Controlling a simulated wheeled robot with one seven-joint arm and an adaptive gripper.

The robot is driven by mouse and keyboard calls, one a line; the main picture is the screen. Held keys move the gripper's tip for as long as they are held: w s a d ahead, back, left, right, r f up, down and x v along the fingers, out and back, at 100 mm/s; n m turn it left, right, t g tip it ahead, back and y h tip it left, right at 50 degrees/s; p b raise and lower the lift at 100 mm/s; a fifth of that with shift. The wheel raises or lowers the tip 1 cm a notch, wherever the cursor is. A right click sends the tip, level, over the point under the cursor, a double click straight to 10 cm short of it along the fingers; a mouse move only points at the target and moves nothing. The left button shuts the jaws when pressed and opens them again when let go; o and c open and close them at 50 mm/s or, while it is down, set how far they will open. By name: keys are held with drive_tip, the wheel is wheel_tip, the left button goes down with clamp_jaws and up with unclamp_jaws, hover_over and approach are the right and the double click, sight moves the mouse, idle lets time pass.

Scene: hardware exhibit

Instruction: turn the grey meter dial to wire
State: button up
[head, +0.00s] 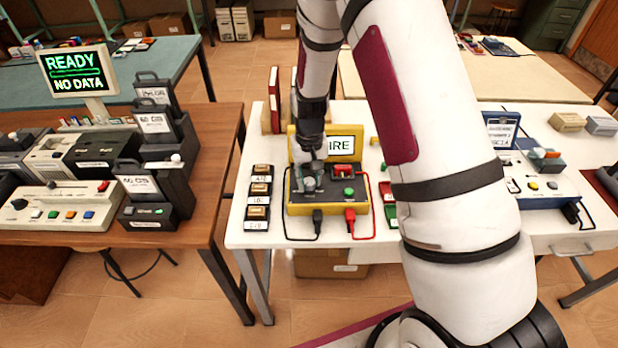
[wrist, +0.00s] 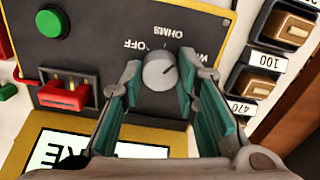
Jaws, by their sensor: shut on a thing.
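The meter (head: 294,208) is a yellow-edged case with a dark panel on the white table. In the wrist view its grey dial (wrist: 158,76) sits between the labels OHMS, OFF and one starting with W, partly covered. The dial's mark points to the upper right, towards the W label. My gripper (wrist: 160,66) is shut on the dial, one green-padded finger on each side.
On the meter are a red socket block (wrist: 66,94) and a green button (wrist: 51,22). Black and red leads run from its front. Labelled resistor blocks (head: 259,190) stand close on its left. A wooden table with a READY, NO DATA screen (head: 77,72) is further left.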

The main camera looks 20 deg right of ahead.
sight(309, 181)
drive_tip(key=shift+m, duration=1)
drive_tip(key=o, duration=1.2)
drive_tip(key=shift+c, duration=0.2)
drive_tip(key=shift+r, duration=0.1)
wheel_tip(309, 181, up, 12)
